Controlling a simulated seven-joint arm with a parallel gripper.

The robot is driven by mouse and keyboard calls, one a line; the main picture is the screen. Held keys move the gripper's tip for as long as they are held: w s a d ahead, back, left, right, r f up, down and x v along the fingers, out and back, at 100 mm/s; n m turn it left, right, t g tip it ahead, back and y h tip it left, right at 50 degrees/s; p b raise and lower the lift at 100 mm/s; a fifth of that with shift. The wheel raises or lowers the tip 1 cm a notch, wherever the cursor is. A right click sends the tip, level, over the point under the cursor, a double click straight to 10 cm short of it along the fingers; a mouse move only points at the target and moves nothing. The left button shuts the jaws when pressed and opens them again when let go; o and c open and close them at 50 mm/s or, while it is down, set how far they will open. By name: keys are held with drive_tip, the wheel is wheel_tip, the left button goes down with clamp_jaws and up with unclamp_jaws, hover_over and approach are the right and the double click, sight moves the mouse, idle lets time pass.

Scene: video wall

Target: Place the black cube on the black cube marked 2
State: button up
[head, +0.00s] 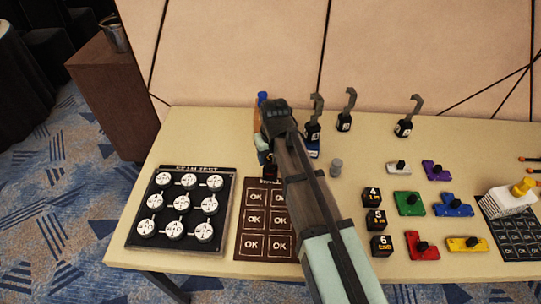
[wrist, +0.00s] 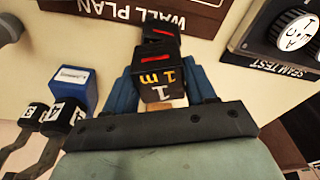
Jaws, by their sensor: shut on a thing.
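My gripper (wrist: 158,82) is shut on a black cube (wrist: 157,62) that has a red bar on one face and "1 m" on another. A second black cube (wrist: 160,29) with a red bar shows just beyond the held one, near the edge of the WALL PLAN board. Its number is not readable, and I cannot tell whether the two cubes touch. In the head view my arm hides most of this spot. A black cube (head: 270,172) peeks out left of the arm, above the OK board; which of the two it is, I cannot tell.
The OK board (head: 239,233) and a dial board (head: 132,238) lie at the left. Black cubes marked 4 (head: 372,196), 5 (head: 376,220) and 6 (head: 381,246) stand right of my arm. Hooked black weights (head: 344,122) stand behind. A blue labelled block (wrist: 69,88) is beside my gripper.

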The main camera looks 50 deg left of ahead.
drive_tip(key=shift+f, duration=0.4)
drive_tip(key=o, duration=1.1)
drive_tip(key=shift+c, duration=0.2)
wheel_tip(320, 180, up, 13)
drive_tip(key=d, duration=0.1)
drive_tip(key=shift+s+d+f, duration=0.15)
drive_tip(key=shift+s+d, duration=0.2)
